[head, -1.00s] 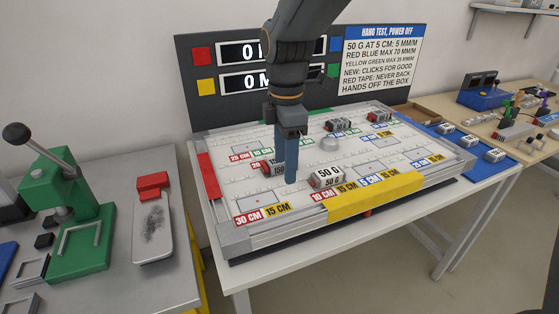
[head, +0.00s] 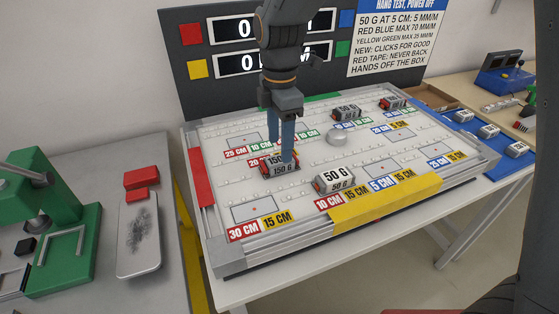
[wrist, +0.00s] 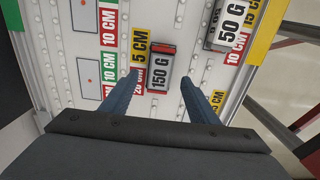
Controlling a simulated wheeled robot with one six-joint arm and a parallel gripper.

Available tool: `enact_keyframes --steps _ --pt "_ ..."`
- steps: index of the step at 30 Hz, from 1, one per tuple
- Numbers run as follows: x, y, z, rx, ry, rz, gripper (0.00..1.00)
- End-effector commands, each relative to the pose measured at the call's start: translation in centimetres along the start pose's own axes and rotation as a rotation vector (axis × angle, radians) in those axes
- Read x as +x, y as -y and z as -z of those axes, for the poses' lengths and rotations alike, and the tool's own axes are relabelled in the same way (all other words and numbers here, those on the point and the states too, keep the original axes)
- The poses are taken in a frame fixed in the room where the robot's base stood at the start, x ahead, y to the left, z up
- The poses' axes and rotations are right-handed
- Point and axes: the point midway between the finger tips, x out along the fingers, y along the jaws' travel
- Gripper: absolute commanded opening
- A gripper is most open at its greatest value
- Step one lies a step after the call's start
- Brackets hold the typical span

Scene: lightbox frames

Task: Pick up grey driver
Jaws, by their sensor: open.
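A grey block labelled 150 G (head: 281,170) with red ends sits on the pale board (head: 300,215). It also shows in the wrist view (wrist: 160,72), beside the yellow 5 CM label. My gripper (head: 280,155) is open above this block. In the wrist view its two blue fingers (wrist: 160,76) stand apart, one on each side of the block, with gaps showing. In the head view the fingers hide part of the block. A similar block labelled 50 G (head: 334,181) sits to its right. I cannot tell which block is the grey driver.
Display panels stand behind. A green press (head: 62,230) is at left.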

Motion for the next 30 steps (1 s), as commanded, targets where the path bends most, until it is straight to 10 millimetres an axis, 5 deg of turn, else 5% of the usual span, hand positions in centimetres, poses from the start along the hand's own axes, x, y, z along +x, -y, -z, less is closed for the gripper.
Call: enact_keyframes --steps 9,18,27,30 --pt "3.8 0.1 0.1 0.0 0.0 0.003 0.55" --pt "4.3 0.0 0.1 0.0 0.0 0.0 0.55" --pt "4.2 0.0 0.1 0.0 0.0 0.0 0.07" --pt "4.2 0.0 0.1 0.0 0.0 -0.001 0.06"
